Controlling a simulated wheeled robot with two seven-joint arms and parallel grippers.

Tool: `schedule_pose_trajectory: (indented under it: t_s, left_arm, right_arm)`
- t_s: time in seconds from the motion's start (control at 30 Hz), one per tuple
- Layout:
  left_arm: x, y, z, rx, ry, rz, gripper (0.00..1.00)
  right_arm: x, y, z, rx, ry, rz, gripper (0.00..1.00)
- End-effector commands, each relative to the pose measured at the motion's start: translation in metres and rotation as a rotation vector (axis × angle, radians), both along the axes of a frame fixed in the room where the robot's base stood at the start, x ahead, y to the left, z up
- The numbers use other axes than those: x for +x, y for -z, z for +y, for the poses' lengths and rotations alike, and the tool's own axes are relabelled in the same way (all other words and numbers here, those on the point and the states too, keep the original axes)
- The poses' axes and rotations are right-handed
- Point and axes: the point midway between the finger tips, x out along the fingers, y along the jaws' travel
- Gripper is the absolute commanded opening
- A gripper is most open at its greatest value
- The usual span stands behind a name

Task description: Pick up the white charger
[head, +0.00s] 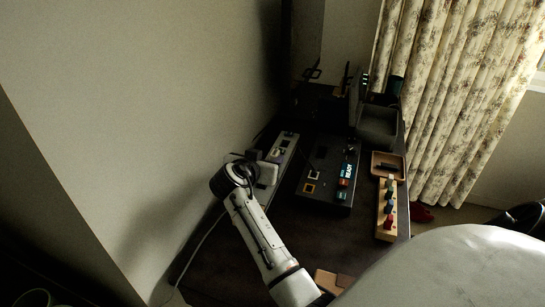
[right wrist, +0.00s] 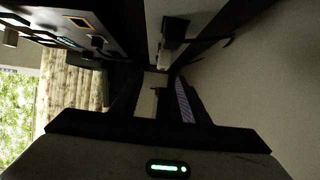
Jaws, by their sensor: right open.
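The white charger (head: 268,173) is at the near end of the pale power strip (head: 285,148) on the dark bench. My right gripper (head: 250,164) is open just left of the charger, its wrist partly hiding the area. In the right wrist view, the fingers of my right gripper (right wrist: 156,98) stand apart, with the pale charger (right wrist: 154,82) showing in the gap between them. I cannot tell whether either finger touches it. My left gripper is not in view.
A black plug (right wrist: 174,30) sits on the strip near the fingers. A black control box (head: 325,190) stands right of the strip. A wooden block with colored pegs (head: 386,225) and a small tray (head: 388,160) lie farther right. The wall is close on the left.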

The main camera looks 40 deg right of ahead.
Motion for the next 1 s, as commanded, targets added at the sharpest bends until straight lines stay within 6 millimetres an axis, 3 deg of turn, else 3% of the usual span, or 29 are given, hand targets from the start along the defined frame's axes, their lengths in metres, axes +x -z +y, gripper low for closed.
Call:
schedule_pose_trajectory:
  t_s: [0.5,0.8,1.0]
  left_arm:
    - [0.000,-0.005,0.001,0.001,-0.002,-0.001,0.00]
    - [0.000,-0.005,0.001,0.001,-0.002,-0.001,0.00]
    - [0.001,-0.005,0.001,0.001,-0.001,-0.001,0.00]
  right_arm:
    - [0.028,0.024,-0.043,0.000,0.000,-0.001,0.41]
    - [0.030,0.027,-0.047,0.001,-0.001,-0.002,0.41]
    - [0.030,0.027,-0.047,0.001,-0.001,-0.002,0.08]
